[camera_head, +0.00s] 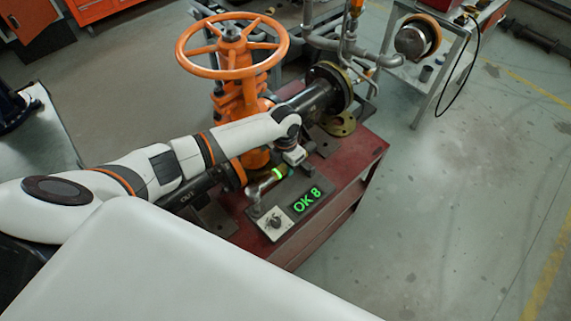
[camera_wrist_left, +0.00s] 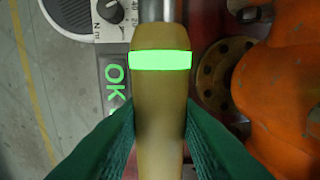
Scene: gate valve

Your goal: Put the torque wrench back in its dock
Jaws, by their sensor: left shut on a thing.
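The torque wrench (camera_head: 266,184) has a tan handle with a glowing green band and a metal shaft. It lies along the dark dock panel (camera_head: 290,214) on the red bench, beside its green "OK 8" display. I cannot tell whether the wrench rests in the dock or is just above it. My left gripper (camera_head: 287,164) is shut on the handle. In the left wrist view the green fingers (camera_wrist_left: 160,122) press on both sides of the torque wrench handle (camera_wrist_left: 160,95), below the lit band. The wrench's far end is out of that view. My right gripper is not in view.
An orange gate valve with a handwheel (camera_head: 232,45) stands close behind my left forearm. A flanged pipe (camera_head: 325,90) runs right from it. A knob unit (camera_head: 275,222) sits at the panel's front end. The red bench (camera_head: 350,165) has bare room at the right.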

